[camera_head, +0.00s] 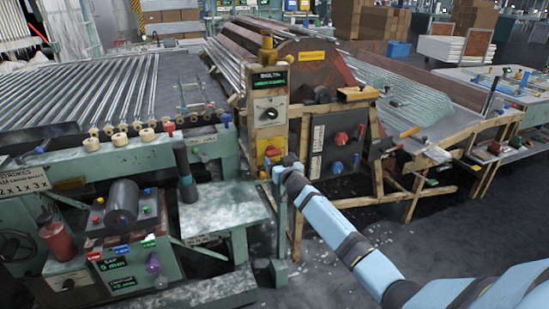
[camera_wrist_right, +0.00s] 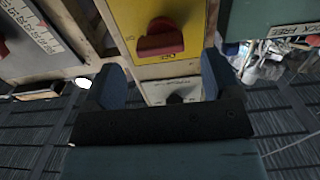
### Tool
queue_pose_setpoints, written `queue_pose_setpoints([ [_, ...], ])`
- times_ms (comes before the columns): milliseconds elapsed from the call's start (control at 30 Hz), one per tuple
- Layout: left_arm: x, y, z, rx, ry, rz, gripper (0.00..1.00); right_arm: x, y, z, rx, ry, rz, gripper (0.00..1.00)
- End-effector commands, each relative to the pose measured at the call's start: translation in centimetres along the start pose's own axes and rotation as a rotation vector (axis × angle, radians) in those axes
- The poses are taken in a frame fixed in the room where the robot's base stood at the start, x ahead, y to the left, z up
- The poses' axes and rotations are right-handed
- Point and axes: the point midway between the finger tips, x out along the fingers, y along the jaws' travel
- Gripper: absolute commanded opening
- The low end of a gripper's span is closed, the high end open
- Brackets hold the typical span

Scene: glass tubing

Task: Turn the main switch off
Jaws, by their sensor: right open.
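The main switch, a red rotary knob (camera_head: 272,151) on a yellow plate, sits low on the front of the yellow post. In the right wrist view the red knob (camera_wrist_right: 162,38) stands out from its yellow panel (camera_wrist_right: 125,15), with lettering beside it. My right gripper (camera_head: 281,164) is just in front of the knob in the head view and hides part of the area. In the right wrist view my right gripper (camera_wrist_right: 163,82) is open, its two dark blue fingers apart and nothing between them. The knob is beyond the fingertips, and contact does not show. My left gripper is not in view.
A white plate with a black dial (camera_head: 268,112) sits above the switch, under a green-lettered display (camera_head: 269,79). A dark panel with a red knob (camera_head: 341,138) stands to the right. A green bench (camera_head: 217,205) is at left. Grey floor lies at right.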

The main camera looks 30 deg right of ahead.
Motion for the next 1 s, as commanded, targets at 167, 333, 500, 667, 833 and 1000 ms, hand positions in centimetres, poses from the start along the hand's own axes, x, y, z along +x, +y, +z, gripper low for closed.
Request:
queue_pose_setpoints([
  [167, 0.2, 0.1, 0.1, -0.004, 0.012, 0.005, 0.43, 3.0, 0.0, 0.1, 0.0, 0.001, 0.0, 0.83],
  [333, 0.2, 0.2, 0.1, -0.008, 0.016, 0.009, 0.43, 4.3, 0.0, 0.1, 0.0, 0.0, 0.0, 0.83],
  [500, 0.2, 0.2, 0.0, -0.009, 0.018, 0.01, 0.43, 4.7, -0.1, 0.1, 0.0, 0.0, -0.001, 0.83],
  [667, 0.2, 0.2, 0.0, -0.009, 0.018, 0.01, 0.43, 4.7, -0.1, 0.0, -0.001, 0.0, -0.001, 0.83],
  [833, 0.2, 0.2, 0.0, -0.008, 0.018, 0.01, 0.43, 4.7, 0.0, 0.0, -0.001, 0.0, -0.001, 0.48],
  [1000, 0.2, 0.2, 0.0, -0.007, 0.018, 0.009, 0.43, 4.6, 0.0, 0.1, -0.001, 0.0, -0.001, 0.34],
])
